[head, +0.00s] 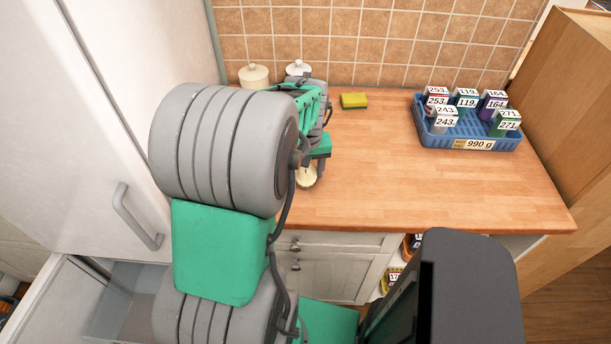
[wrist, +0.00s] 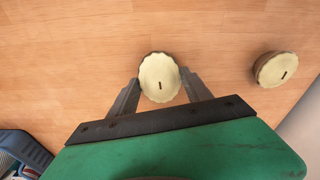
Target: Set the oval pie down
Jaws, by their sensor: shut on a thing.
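The oval pie (wrist: 159,78), pale cream with a crimped edge and a small dark slot on top, sits between the two fingers of my gripper (wrist: 160,82) in the wrist view. The fingers are shut on its sides. In the head view a pale part of the pie (head: 306,178) shows below my arm, over the front part of the wooden counter (head: 390,180). I cannot tell whether its underside touches the counter. My arm hides most of the gripper in the head view.
A second pale pie (wrist: 275,69) with a brown side stands apart at the right of the wrist view. A blue crate (head: 472,143) of labelled packs stands at the back right. A yellow-green sponge (head: 354,100) and two lidded jars (head: 254,76) are near the tiled wall. The counter's middle is clear.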

